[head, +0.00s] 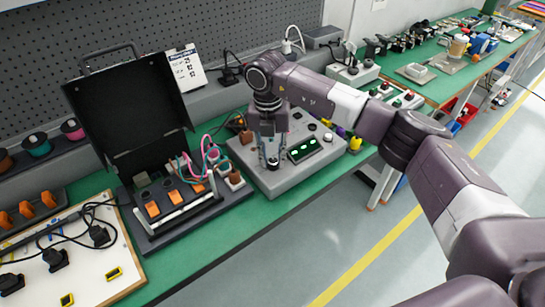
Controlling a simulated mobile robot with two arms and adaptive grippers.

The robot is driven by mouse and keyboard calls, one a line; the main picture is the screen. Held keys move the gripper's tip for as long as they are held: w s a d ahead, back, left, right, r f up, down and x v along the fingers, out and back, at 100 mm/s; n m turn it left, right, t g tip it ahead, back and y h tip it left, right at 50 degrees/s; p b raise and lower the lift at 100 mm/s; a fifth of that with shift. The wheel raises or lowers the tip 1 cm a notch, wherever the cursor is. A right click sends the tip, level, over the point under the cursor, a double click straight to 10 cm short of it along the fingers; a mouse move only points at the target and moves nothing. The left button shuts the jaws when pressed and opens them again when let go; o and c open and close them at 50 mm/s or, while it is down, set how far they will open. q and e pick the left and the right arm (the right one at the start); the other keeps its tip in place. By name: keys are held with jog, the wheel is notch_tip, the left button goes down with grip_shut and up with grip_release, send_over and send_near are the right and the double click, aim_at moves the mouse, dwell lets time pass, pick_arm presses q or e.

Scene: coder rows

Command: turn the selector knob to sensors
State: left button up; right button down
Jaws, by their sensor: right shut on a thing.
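The grey control box (288,181) stands on the green bench at centre, with a dark display showing green lights (303,149), a round knob at its right end and several small controls. My right gripper (269,163) comes down from above onto the left part of the box's sloped top. Its fingers are close together and shut on the selector knob, which they mostly hide. Its pointing direction and the label "sensors" are too small or covered to read. My left gripper is not in view.
An open black case (130,105) with coloured wires and orange parts stands left of the box. A white board (85,250) with black plugs lies at the lower left. A second control box (352,73) stands behind my right arm. Bare green bench shows in front of the box.

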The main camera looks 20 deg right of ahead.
aim_at(271, 160)
jog(key=shift+w+r, duration=0.1)
jog(key=c, duration=1.6)
grip_release()
jog(key=r, duration=1.2)
jog(key=shift+a, duration=0.25)
jog(key=shift+f, duration=0.15)
